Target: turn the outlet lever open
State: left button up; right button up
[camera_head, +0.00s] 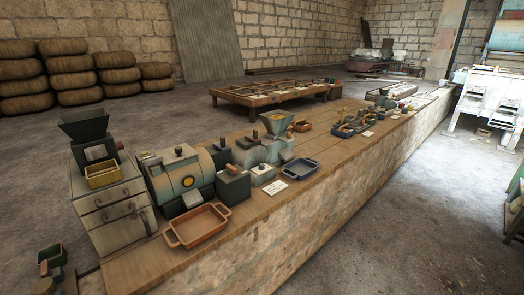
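Neither of my grippers shows in the head view. A long workbench (330,185) carries several small machines.
A grey cabinet (117,215) with a dark hopper (86,127) and yellow bin (103,174) stands at left. Floor at right front is clear.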

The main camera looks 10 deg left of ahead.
aim_at(233, 170)
jog(key=i+l+u, duration=0.2)
jog(key=u, duration=0.15)
jog(key=i+l+u, duration=0.15)
jog(key=l+u, duration=0.2)
jog(key=i+l+u, duration=0.15)
jog(key=l+u, duration=0.2)
